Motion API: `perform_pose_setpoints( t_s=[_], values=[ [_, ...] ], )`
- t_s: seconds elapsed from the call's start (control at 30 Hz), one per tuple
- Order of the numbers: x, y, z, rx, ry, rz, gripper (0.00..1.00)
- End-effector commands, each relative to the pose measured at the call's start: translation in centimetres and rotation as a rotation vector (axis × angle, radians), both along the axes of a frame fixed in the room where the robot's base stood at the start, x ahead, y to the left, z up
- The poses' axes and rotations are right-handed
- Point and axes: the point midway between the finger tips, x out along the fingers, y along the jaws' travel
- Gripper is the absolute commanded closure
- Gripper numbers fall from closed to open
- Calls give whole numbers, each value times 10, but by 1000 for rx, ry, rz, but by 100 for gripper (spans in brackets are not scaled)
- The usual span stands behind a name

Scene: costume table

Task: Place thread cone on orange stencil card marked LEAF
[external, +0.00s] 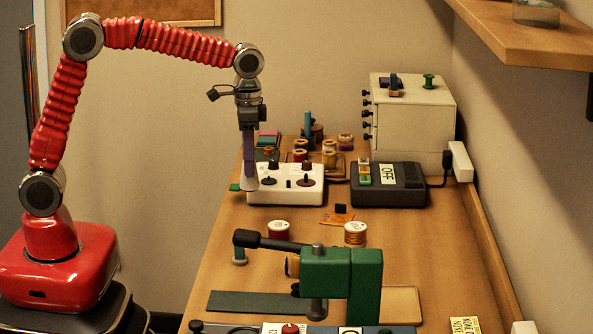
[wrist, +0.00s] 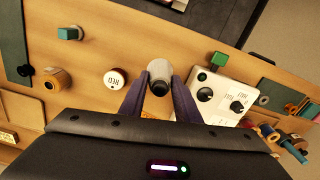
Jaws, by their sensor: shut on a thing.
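My gripper (external: 249,186) is over the left part of the table, beside the white knob box. It is shut on a pale grey-white thread cone (wrist: 160,72), which shows between the two fingers (wrist: 159,84) in the wrist view. In the external view the cone is mostly hidden by the fingers, and I cannot tell whether it touches the table. The orange stencil card (external: 337,220) lies flat mid-table, to the right of my gripper. Its lettering is too small to read. A small dark block (external: 341,209) stands at its back edge; I cannot tell whether it is on the card.
The white knob box (external: 284,194) stands close by my gripper. A green machine (external: 340,275) fills the front. A dark OFF unit (external: 388,190) and white cabinet (external: 413,120) stand behind.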

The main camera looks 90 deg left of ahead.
Motion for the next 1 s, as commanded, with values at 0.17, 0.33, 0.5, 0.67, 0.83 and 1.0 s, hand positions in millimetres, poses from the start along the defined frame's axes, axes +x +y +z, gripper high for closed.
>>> perform_pose_setpoints(
  t_s=[0.17,0.33,0.5,0.67,0.83,1.0],
  values=[
    [14,-3,-20,-1,3,-11,94],
    [41,-3,-31,0,2,-22,94],
    [74,-3,-37,0,0,-23,94],
    [103,-3,-40,0,1,-15,94],
    [131,-4,-40,0,-1,0,94],
    [156,-6,-38,0,-1,19,94]
  ],
)
